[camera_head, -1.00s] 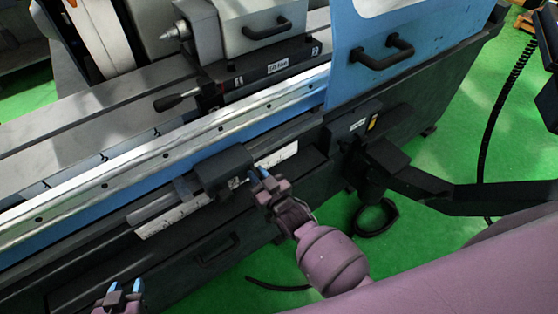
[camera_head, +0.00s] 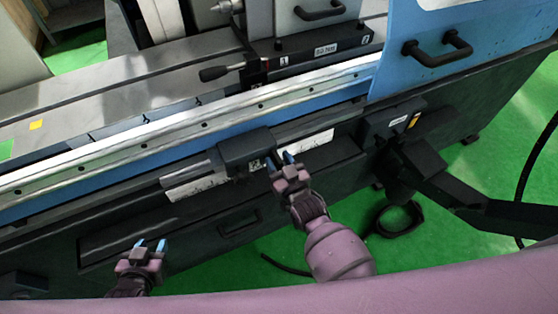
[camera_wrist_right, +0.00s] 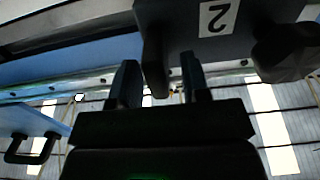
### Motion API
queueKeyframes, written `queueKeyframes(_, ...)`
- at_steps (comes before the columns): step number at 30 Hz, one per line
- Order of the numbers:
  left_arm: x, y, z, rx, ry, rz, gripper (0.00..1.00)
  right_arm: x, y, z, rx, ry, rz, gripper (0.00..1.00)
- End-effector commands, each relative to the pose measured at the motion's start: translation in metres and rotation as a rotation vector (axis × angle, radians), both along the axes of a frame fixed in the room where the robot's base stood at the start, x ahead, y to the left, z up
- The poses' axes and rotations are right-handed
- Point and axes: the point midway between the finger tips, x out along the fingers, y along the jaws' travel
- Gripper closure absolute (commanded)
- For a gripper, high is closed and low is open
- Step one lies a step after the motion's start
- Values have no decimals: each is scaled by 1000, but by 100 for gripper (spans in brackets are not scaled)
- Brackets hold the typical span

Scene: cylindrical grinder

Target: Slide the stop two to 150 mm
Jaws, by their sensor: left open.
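Stop two is a dark block (camera_head: 247,148) on a rail along the machine's front, with the white ruler strip (camera_head: 197,187) showing on both sides of it. In the right wrist view the block (camera_wrist_right: 180,20) carries an upside-down "2" label, and a dark tab (camera_wrist_right: 154,62) hangs from it. My right gripper (camera_head: 281,160) is at the block's lower right; in the wrist view its fingers (camera_wrist_right: 160,82) stand apart on either side of the tab, with gaps visible. My left gripper (camera_head: 150,244) is open and empty, low at the left, away from the stop. The ruler's numbers are unreadable.
A blue door (camera_head: 470,50) with a black handle stands at the upper right. A dark bracket arm (camera_head: 440,180) juts out right of my right gripper. A black lever (camera_head: 222,72) sits above the rail. A drawer handle (camera_head: 238,222) lies between my grippers.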

Motion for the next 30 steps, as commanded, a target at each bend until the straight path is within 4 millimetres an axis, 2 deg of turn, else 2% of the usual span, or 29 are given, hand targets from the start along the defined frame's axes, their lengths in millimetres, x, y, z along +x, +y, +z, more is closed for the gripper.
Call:
queueKeyframes(8, 0, 0, 0, 0, 0, 0, 57, -7, -3, -1, -1, 1, -1, 57)
queueKeyframes(11, 1, 0, 1, 0, -2, 0, 57, -18, -8, -1, -3, 1, -1, 57)
queueKeyframes(21, 5, -1, 3, 0, -8, -2, 57, -74, -28, -1, -2, 2, -1, 57)
queueKeyframes(30, 5, -1, 2, 0, -9, -2, 57, -100, -36, 0, 0, 0, 0, 57)
